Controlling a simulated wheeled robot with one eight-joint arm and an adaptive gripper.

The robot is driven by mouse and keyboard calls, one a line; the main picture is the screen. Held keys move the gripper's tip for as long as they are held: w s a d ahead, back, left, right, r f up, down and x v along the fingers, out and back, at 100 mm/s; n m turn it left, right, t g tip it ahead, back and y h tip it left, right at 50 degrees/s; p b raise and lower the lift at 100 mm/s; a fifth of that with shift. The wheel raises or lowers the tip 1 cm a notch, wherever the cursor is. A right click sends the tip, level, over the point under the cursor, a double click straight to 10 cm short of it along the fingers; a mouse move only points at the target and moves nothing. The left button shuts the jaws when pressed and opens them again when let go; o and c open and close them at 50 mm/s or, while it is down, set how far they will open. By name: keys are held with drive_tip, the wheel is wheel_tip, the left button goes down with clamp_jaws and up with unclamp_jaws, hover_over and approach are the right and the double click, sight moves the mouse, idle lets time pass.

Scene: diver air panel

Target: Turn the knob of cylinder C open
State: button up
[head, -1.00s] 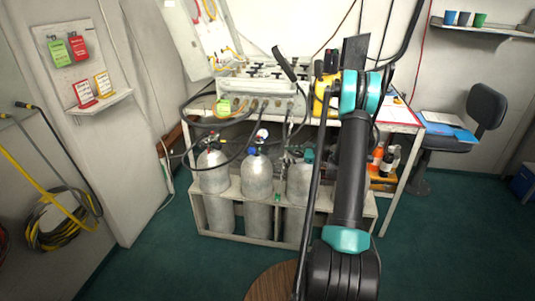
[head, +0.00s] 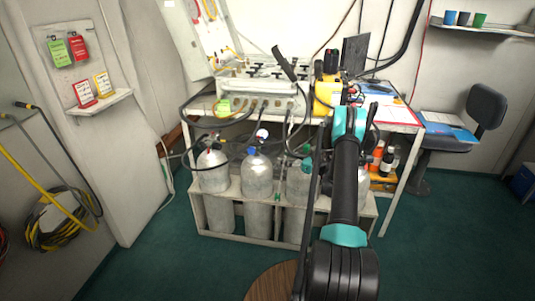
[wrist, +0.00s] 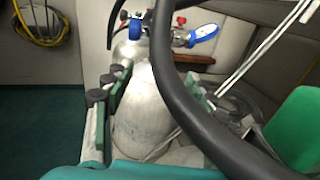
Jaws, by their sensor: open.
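Several silver cylinders stand in the rack under the panel bench. In the head view the left one (head: 212,177) has a dark top, the middle one (head: 257,178) a blue knob (head: 252,150), and the right one (head: 298,182) a green-teal top (head: 306,164). I can read no letters, so I cannot tell which is cylinder C. In the wrist view my gripper (wrist: 155,100) is open, its green-padded fingers apart with a silver cylinder (wrist: 140,115) seen between them. A blue knob (wrist: 134,30) shows beyond. In the head view my arm hides the gripper.
A thick black hose (wrist: 175,80) crosses close in front of the wrist camera. The cylinder rack (head: 245,237) has a low front wall. Hoses hang from the panel (head: 262,95) above the cylinders. Bottles (head: 386,162) stand on the shelf at right.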

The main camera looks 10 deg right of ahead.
sight(269, 152)
drive_tip(key=x, duration=1)
drive_tip(key=shift+w+a, duration=0.2)
drive_tip(key=c, duration=1.2)
drive_tip(key=shift+o, duration=0.2)
